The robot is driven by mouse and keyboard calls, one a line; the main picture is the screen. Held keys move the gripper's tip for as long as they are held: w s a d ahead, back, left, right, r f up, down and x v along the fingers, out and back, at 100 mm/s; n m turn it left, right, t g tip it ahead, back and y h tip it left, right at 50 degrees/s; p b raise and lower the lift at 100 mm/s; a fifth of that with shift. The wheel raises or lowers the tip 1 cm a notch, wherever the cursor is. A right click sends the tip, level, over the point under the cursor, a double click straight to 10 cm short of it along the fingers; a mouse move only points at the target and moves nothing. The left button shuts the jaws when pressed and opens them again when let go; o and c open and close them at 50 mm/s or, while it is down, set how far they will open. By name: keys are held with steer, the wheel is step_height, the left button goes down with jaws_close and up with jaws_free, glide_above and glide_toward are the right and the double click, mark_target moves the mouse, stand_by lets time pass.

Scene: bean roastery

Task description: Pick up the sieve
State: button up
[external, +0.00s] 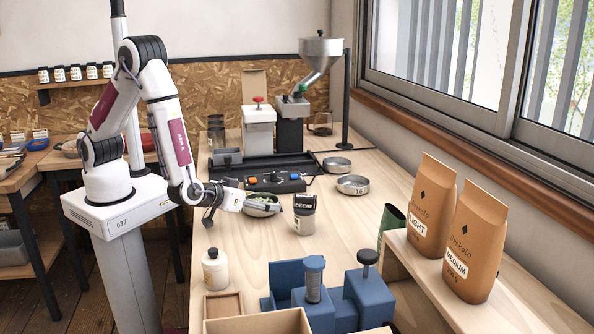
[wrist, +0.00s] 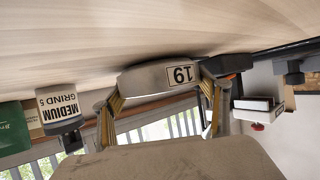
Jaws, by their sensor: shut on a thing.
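The sieve (wrist: 150,80) is a shallow round metal pan with a "19" label on its side, seen upside down in the wrist view. In the external view a round metal pan (external: 263,211) with greenish contents sits at my gripper (external: 249,204) and appears to be the same one. My gripper (wrist: 163,90) is shut on the sieve, with a finger on each side of it in the wrist view. The sieve is at or close to the tabletop; I cannot tell whether it touches. Its inside is hidden in the wrist view.
A black-lidded canister (external: 304,217) stands just right of the sieve. A control box (external: 270,182) with coloured knobs lies behind. Two other metal pans (external: 353,185) (external: 337,167) are farther back. A white bottle (external: 215,270) and blue equipment (external: 313,300) are in front.

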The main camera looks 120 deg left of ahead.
steer(key=shift+r, duration=0.1)
steer(key=shift+r, duration=4.9)
steer(key=shift+a, duration=0.15)
